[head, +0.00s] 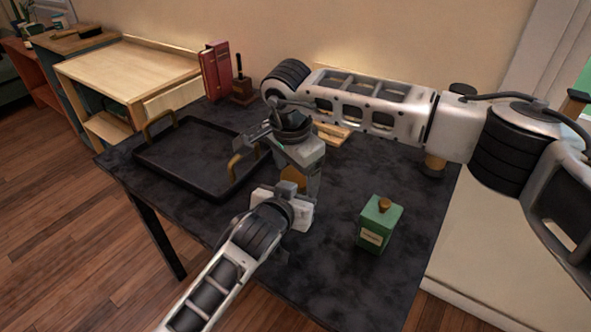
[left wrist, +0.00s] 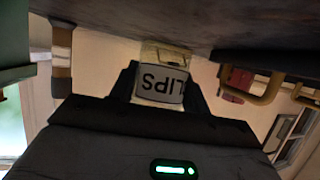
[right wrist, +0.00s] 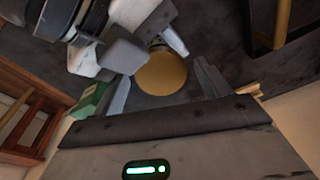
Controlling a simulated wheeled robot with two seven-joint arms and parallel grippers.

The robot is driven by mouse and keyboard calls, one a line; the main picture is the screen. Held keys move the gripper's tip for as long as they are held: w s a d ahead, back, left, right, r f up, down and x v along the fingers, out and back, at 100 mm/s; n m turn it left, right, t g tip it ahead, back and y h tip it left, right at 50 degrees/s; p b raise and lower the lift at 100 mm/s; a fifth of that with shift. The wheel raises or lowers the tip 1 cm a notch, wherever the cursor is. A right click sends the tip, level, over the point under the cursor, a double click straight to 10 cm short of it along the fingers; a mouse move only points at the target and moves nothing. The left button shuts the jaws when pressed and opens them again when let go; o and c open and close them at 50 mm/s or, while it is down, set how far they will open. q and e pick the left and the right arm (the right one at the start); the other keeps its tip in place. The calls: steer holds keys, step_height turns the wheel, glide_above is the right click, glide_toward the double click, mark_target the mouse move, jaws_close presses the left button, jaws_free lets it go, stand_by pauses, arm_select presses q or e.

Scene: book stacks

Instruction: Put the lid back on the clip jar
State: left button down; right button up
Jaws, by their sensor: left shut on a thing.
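The clip jar (left wrist: 161,78) shows in the left wrist view with an upside-down label reading "LIPS". My left gripper (left wrist: 160,90) is shut on it, just above the dark table. In the head view my left gripper (head: 283,207) hides most of the jar. The gold round lid (right wrist: 162,74) lies between the fingers of my right gripper (right wrist: 163,82) in the right wrist view, with gaps on both sides. The lid (head: 292,179) also shows partly in the head view, at the jar's top. I cannot tell whether it is seated. My right gripper (head: 308,180) points down, open around it.
A black tray (head: 190,191) with brass handles lies on the dark table (head: 330,275) at left. A green canister (head: 379,224) with a brown knob stands at right. Red books (head: 217,70) and a wooden block (head: 332,132) are at the back. The front of the table is clear.

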steer(key=shift+s+a+r, duration=0.1)
steer(key=shift+s+r, duration=0.1)
steer(key=shift+r, duration=0.95)
steer(key=shift+s+r, duration=0.15)
steer(key=shift+r, duration=0.95)
steer(key=shift+c, duration=0.5)
steer(key=shift+r, duration=0.25)
steer(key=r+n, duration=0.3)
steer(key=shift+s+a, duration=0.15)
steer(key=shift+s, duration=0.1)
steer(key=shift+f, duration=0.15)
steer(key=shift+w+d+f, duration=0.1)
steer(key=shift+w+f, duration=0.1)
steer(key=shift+f, duration=1.1)
steer(key=shift+w+d+f, duration=0.1)
steer(key=shift+w+f, duration=0.1)
steer(key=shift+f, duration=1.1)
steer(key=shift+w+d+f, duration=0.1)
steer(key=shift+w+f, duration=0.1)
steer(key=shift+f, duration=1.1)
